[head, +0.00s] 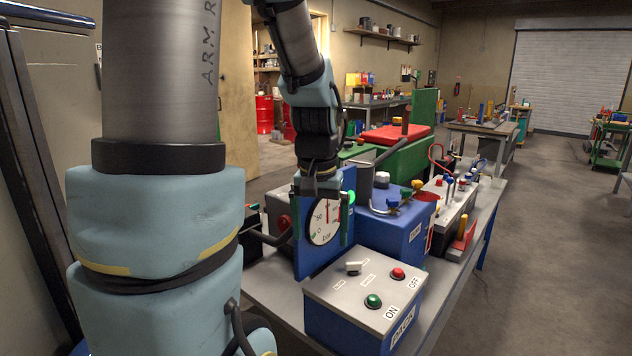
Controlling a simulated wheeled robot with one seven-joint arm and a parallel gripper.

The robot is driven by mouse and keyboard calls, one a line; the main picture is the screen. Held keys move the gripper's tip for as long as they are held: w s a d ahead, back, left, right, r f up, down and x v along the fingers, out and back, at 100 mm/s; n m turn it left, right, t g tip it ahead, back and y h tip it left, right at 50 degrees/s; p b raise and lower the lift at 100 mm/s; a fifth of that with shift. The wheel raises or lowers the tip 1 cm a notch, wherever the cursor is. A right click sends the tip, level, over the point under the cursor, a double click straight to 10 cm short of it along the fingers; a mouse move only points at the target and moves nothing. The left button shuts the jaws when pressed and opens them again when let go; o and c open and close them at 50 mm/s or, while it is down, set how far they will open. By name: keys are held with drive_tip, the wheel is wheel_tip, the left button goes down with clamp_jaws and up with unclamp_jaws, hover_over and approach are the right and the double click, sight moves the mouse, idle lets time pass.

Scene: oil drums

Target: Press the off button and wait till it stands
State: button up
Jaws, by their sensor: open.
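The control box (340,292) has a grey top and blue sides and stands at the near end of the bench. The red button (398,273), labelled OFF, sits at its right. The green button (373,301), labelled ON, sits nearer the front. A white switch (353,267) is at the back left of the top. A round white dial (324,226) is on an upright blue panel behind the box, its needle pointing about straight up. A green lamp (351,197) shows beside it. My gripper (321,222) points down in front of the panel, open and apart from the red button, fingers either side of the dial.
A blue machine (398,236) with valves stands behind the control box, with another grey-topped unit (450,206) beyond it. A green machine with a red cushion (394,134) is farther back. Red drums (264,115) stand beyond the doorway.

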drive_tip(key=s+a+f+n, duration=0.2)
drive_tip(key=s+a+f, duration=0.2)
drive_tip(key=a, duration=0.3)
drive_tip(key=shift+s+a+f, duration=0.2)
drive_tip(key=shift+a+f, duration=0.05)
drive_tip(key=shift+c, duration=0.2)
clamp_jaws()
idle(1.0)
